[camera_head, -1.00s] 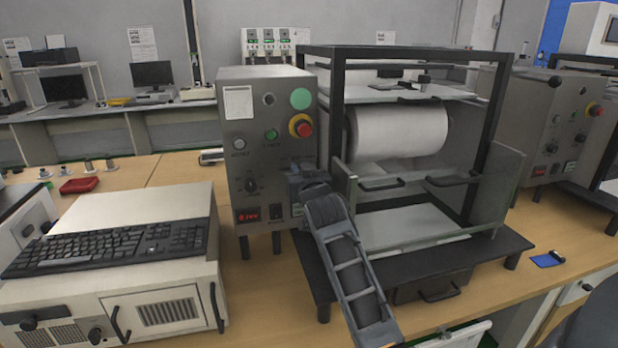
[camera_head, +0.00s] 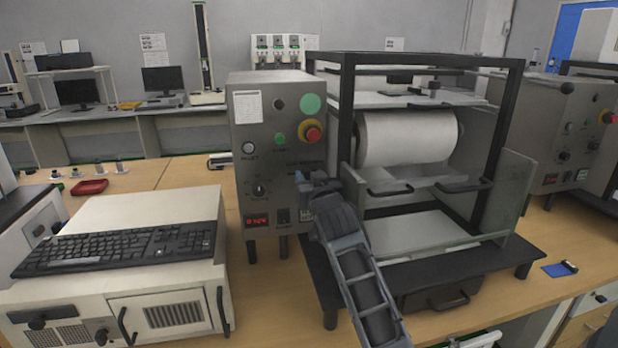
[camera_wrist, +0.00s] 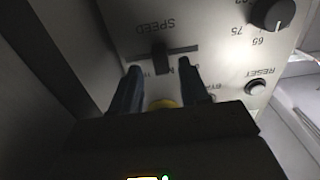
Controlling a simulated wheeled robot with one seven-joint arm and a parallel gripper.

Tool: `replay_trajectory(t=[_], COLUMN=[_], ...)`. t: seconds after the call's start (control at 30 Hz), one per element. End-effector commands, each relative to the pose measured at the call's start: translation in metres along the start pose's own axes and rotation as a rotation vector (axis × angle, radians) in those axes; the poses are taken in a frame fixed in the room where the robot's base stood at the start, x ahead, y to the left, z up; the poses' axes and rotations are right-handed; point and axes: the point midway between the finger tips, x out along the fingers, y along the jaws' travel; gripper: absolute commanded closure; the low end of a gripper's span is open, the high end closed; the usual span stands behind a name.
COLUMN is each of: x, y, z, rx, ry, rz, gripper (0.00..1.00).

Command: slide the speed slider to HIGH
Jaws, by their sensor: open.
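The control panel (camera_head: 258,160) is a grey upright box on the machine's left side. In the wrist view its face is upside down, with the label SPEED (camera_wrist: 155,25) above a horizontal slot. The dark speed slider knob (camera_wrist: 162,57) stands near the middle of that slot. My gripper (camera_wrist: 160,68) is open, one finger to each side of the knob in the picture, tips close to the slot; contact cannot be told. The end labels are mostly hidden by the fingers. In the head view my gripper (camera_head: 302,180) is at the panel's right side and hides the slider.
A RESET button (camera_wrist: 255,87) and a dark dial (camera_wrist: 272,14) are to the right in the wrist view. A red emergency stop (camera_head: 313,134) sits high on the panel. A black frame with a white roll (camera_head: 408,137) stands right; a keyboard (camera_head: 115,248) lies left.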

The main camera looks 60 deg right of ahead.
Motion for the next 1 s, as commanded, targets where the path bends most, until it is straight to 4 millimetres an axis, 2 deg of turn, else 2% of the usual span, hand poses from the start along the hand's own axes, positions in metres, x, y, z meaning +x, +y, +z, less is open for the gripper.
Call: replay_trajectory(t=[0.1, 0.3, 0.47, 0.7, 0.87, 1.0], x=[-0.022, -0.05, -0.06, -0.061, -0.061, -0.061], y=[-0.001, 0.0, 0.0, 0.0, -0.003, -0.015], z=[0.003, 0.002, 0.001, 0.0, 0.003, 0.016], rx=[-0.002, -0.002, 0.0, 0.0, -0.03, -0.19], ry=[0.001, 0.0, 0.001, 0.001, -0.01, -0.066], rz=[-0.002, -0.001, -0.001, -0.001, 0.004, 0.034], gripper=[0.55, 0.55, 0.55, 0.55, 0.69, 0.82])
